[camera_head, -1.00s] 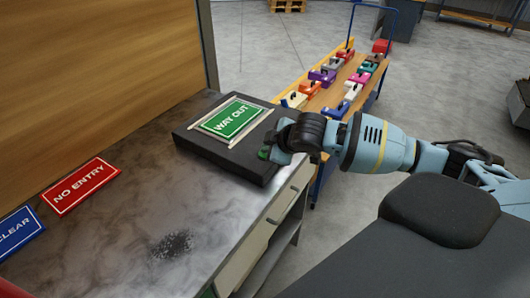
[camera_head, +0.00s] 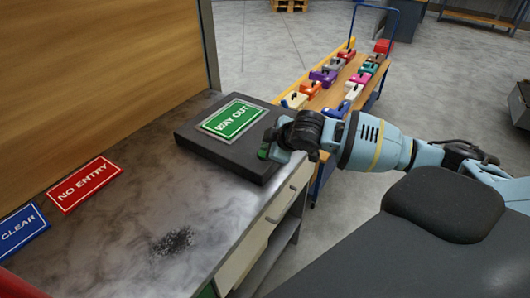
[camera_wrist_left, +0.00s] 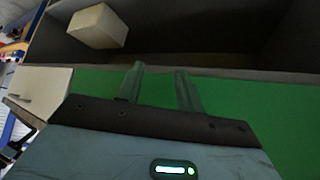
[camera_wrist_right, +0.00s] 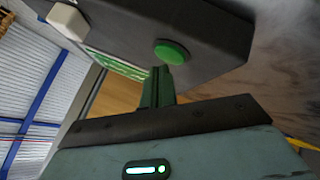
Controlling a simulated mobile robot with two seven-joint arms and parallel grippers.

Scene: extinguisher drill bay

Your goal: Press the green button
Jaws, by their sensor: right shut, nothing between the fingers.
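The green button (camera_wrist_right: 172,53) is a round cap on the face of a dark box in the right wrist view. The box (camera_head: 222,155) lies on the bench top in the head view and bears a green WAY OUT sign (camera_head: 233,118). My right gripper (camera_wrist_right: 160,72) is shut and empty, its fingertips close beside the button. I cannot tell whether they touch it. In the head view the right gripper (camera_head: 270,150) is at the box's right edge and hides part of it. My left gripper (camera_wrist_left: 161,78) is open and empty, in the left wrist view only.
A red NO ENTRY sign (camera_head: 84,184) and a blue CLEAR sign (camera_head: 20,228) lie on the bench (camera_head: 120,240). A trolley (camera_head: 327,99) with several coloured blocks stands beyond. The left wrist view shows a pale block (camera_wrist_left: 98,27) and a green surface (camera_wrist_left: 245,112).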

